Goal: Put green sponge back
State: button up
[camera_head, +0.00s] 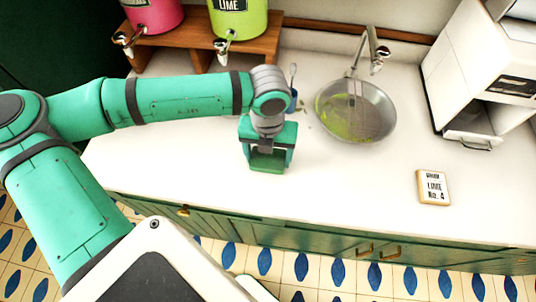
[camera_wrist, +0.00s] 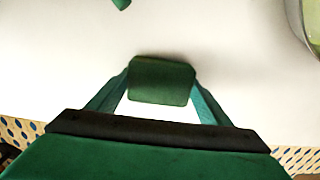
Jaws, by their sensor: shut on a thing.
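The green sponge (camera_wrist: 162,82) is a dark green block between the two fingers in the wrist view. In the head view it shows low between the fingers (camera_head: 268,166). My gripper (camera_head: 268,160) points down over the white counter, left of the sink, and is shut on the sponge. The gripper also shows in the wrist view (camera_wrist: 160,90), with a finger against each side of the sponge. I cannot tell whether the sponge touches the counter.
A round metal sink (camera_head: 372,108) with green liquid lies right of my gripper, under a tap (camera_head: 378,60). A wooden shelf (camera_head: 190,48) holds pink and lime dispensers. A lime card (camera_head: 433,187) and a white machine (camera_head: 490,75) are at right.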

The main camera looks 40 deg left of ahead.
aim_at(268, 157)
jog(key=shift+f, duration=0.35)
jog(key=o, duration=1.2)
jog(key=shift+s+f, duration=0.1)
notch_tip(268, 157, up, 13)
